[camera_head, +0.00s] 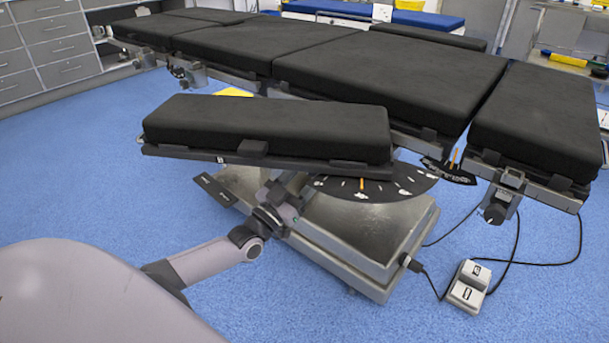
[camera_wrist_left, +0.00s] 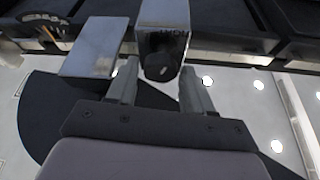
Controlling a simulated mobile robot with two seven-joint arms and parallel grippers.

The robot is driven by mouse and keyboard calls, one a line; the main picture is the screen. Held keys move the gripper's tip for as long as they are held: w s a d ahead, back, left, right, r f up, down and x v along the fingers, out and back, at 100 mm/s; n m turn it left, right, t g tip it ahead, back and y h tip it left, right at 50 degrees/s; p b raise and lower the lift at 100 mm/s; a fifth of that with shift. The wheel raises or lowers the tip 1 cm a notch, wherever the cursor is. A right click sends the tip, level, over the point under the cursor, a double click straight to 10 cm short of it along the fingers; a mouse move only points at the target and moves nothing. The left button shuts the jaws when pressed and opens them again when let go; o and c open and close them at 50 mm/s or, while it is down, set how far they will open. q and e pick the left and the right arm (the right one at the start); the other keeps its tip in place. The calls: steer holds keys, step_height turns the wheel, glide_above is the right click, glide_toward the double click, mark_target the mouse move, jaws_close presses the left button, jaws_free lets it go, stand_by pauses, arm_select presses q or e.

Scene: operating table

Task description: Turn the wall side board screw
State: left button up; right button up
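A narrow black padded board (camera_head: 270,125) extends from the near side of the operating table (camera_head: 400,70). My left arm comes in from the lower left, and my left gripper (camera_head: 280,205) is below this board's near edge. In the left wrist view, a dark round screw knob (camera_wrist_left: 160,65) sits on the end of a metal clamp block (camera_wrist_left: 163,16). The two fingers of my left gripper (camera_wrist_left: 160,80) are apart, one on each side of the knob, with narrow gaps visible. In the head view the knob at this gripper is hidden. My right gripper is not in view.
A second clamp knob (camera_head: 495,213) hangs under the right-hand pad (camera_head: 540,120). A black angle dial (camera_head: 375,190) lies under the board, above the metal table base (camera_head: 350,235). A foot pedal (camera_head: 468,287) with cables lies on the blue floor.

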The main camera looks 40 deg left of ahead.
arm_select(q)
steer(key=shift+o, duration=0.6)
steer(key=p+v, duration=0.1)
steer(key=v, duration=0.6)
steer(key=shift+p, duration=0.35)
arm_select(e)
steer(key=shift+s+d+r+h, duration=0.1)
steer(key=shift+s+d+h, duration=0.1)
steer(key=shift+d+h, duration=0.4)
arm_select(q)
steer(key=shift+s, duration=0.1)
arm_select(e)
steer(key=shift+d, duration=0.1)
